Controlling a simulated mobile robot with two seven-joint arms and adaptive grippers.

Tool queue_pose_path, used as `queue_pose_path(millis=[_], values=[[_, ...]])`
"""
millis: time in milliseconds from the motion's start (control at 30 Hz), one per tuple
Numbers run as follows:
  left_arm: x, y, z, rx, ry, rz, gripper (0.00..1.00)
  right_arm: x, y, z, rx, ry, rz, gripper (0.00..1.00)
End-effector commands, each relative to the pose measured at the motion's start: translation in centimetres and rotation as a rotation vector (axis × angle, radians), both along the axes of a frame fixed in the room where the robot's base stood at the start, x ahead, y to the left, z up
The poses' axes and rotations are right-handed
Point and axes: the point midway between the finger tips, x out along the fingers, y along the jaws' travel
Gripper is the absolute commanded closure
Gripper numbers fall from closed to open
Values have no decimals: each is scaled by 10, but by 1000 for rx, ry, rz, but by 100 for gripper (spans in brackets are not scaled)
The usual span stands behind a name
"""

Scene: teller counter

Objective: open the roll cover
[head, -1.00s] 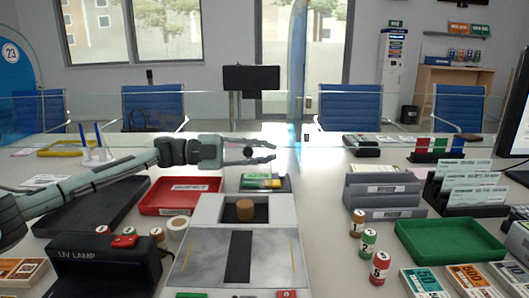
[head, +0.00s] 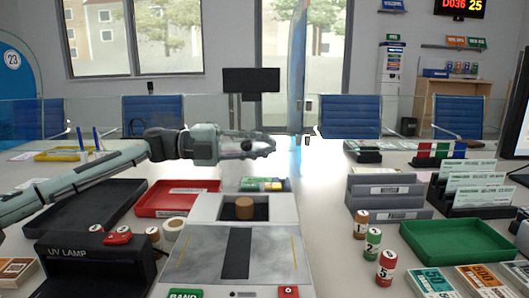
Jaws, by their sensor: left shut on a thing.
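A light grey counter device (head: 195,255) with a dark central strip stands in front of me. I cannot clearly make out a separate cover over the roll. My left gripper (head: 270,147) comes in from the left, above and behind the recess. Its fingers are closed together, pointing right. What lies between them is too small or hidden to tell. My right gripper is not in view.
A red tray (head: 150,208) and dark tray (head: 65,218) lie left, behind the UV lamp (head: 90,262). Numbered rolls (head: 372,243), a green tray (head: 455,258) and grey holder (head: 385,192) stand right. A glass screen (head: 60,112) crosses behind.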

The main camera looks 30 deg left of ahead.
Motion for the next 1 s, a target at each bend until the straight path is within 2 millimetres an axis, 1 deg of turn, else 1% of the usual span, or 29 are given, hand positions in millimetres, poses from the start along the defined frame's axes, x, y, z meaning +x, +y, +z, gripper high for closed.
queue_pose_path(millis=[200,233,400,667,767,867,1000], values=[[0,0,0,0,1,0,100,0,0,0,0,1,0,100],[0,0,0,0,1,0,82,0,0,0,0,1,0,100],[0,0,0,0,2,0,62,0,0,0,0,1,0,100],[0,0,0,0,2,0,62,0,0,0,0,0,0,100],[-2,5,0,0,4,2,62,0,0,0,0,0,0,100],[-8,16,-2,2,7,3,62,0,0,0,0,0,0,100],[-23,39,-3,4,10,5,62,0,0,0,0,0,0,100]])
